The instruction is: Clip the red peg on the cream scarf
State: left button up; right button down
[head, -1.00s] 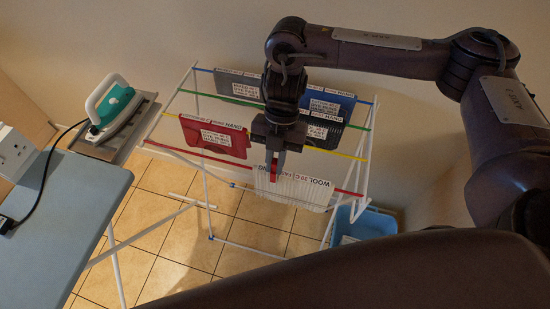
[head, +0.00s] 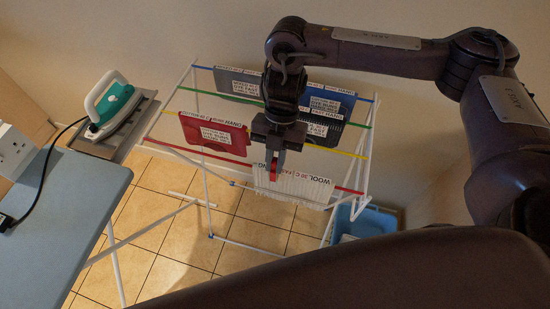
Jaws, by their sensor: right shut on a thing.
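The cream scarf (head: 300,187) hangs over the red front rail of the drying rack, with a label reading "WOOL" along its upper edge. My right gripper (head: 274,168) points down at the left part of the scarf's top edge. It is shut on the red peg (head: 273,174), which shows between the fingertips at the rail's height. I cannot tell whether the peg touches the scarf. My left gripper is not in view.
The drying rack (head: 204,188) also carries a red cloth (head: 213,133), a grey cloth (head: 236,82) and a blue cloth (head: 335,101). An iron (head: 112,103) and ironing board (head: 75,195) stand at left. A blue basket (head: 368,221) is on the floor.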

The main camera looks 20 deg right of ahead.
jog(key=shift+f, duration=0.1)
jog(key=c, duration=1.4)
grip_release()
jog(key=v, duration=0.7)
jog(key=shift+w+d+r, duration=0.1)
jog(key=shift+r, duration=0.3)
